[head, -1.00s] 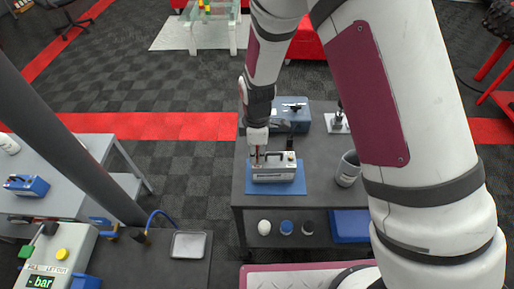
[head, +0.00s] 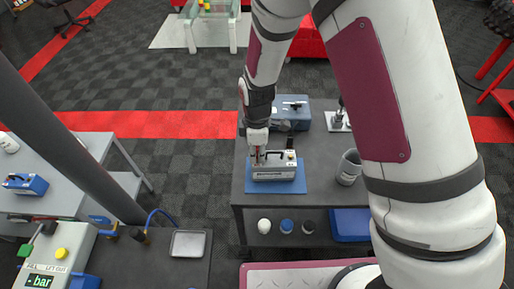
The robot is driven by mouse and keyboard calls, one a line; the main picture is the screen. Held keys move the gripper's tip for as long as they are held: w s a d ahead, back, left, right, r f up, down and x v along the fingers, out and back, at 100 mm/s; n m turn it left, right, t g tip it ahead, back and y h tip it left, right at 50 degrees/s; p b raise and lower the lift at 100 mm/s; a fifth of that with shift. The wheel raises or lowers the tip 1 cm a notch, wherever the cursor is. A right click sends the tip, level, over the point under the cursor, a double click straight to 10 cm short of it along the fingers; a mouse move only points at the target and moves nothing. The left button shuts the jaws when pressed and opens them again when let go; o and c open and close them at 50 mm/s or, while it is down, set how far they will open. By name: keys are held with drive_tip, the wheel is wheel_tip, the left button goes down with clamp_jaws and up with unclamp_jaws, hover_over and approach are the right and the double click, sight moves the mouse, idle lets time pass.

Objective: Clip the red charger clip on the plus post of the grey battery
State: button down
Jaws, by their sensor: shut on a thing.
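The grey battery (head: 272,173) stands upright on a blue mat (head: 291,189) on the dark table in the middle of the head view. My gripper (head: 257,157) points down over the left part of the battery's top. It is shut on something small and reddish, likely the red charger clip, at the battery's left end. The clip is mostly hidden by the fingers, and I cannot tell whether it touches the post. A dark post or cap shows at the right of the battery's top.
A blue case (head: 291,113) stands behind the battery. A grey mug (head: 348,167) stands to the right, and a metal stand (head: 338,121) is at the back right. The lower shelf holds small round items and a blue box (head: 350,224). Another bench (head: 70,170) is at the left.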

idle(0.3)
drive_tip(key=c, duration=1.4)
unclamp_jaws()
drive_tip(key=shift+r, duration=0.1)
wheel_tip(320, 180, up, 12)
drive_tip(key=shift+f, duration=0.1)
drive_tip(key=shift+w, duration=0.1)
drive_tip(key=s+d+r+m+t, duration=0.2)
drive_tip(key=s+d+r+m, duration=0.45)
drive_tip(key=r, duration=0.45)
drive_tip(key=s+d+r+m+t, duration=0.2)
drive_tip(key=s+d+r+m, duration=0.4)
drive_tip(key=d+r, duration=0.3)
drive_tip(key=s+d+r+m+t, duration=0.1)
drive_tip(key=s+d+r+m, duration=0.1)
drive_tip(key=s+m, duration=0.3)
drive_tip(key=s+r, duration=0.1)
drive_tip(key=s, duration=0.2)
drive_tip(key=shift+d+r+m+t, duration=0.25)
drive_tip(key=shift+m+t, duration=0.05)
drive_tip(key=shift+m, duration=0.05)
